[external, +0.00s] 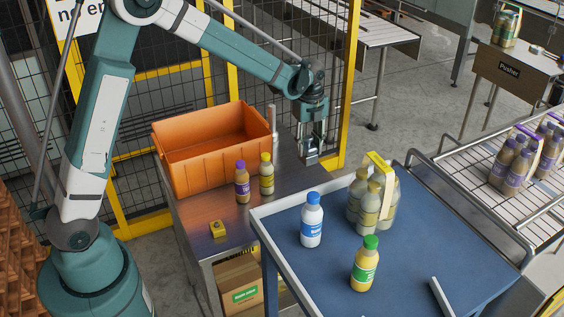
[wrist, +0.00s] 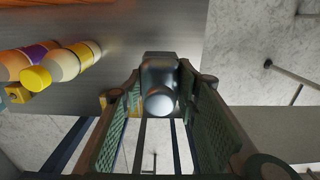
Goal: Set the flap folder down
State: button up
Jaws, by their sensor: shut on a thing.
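My gripper (external: 312,150) hangs pointing down over the back right end of the steel table, right of the orange crate. In the wrist view its two green-padded fingers close on a smooth grey metallic piece with a rounded end, which I take to be the flap folder (wrist: 160,82). Most of this piece is hidden by my fingers in the external view. I cannot tell whether its lower end touches the table (external: 205,222). A thin grey upright post (external: 273,122) stands between the crate and my gripper.
The orange crate (external: 215,168) stands on the table. A purple-capped bottle (external: 242,185), a yellow-capped bottle (external: 266,176) and a small yellow block (external: 217,229) are nearby. The blue-topped cart (external: 415,258) holds several bottles. A yellow-framed fence (external: 349,80) rises behind my gripper.

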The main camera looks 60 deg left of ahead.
aim_at(309, 136)
jog(key=shift+f, duration=2.6)
jog(key=shift+f, duration=1.9)
jog(key=shift+f, duration=0.15)
jog(key=o, duration=1.1)
notch_tip(309, 136, up, 12)
jog(key=shift+r, duration=0.2)
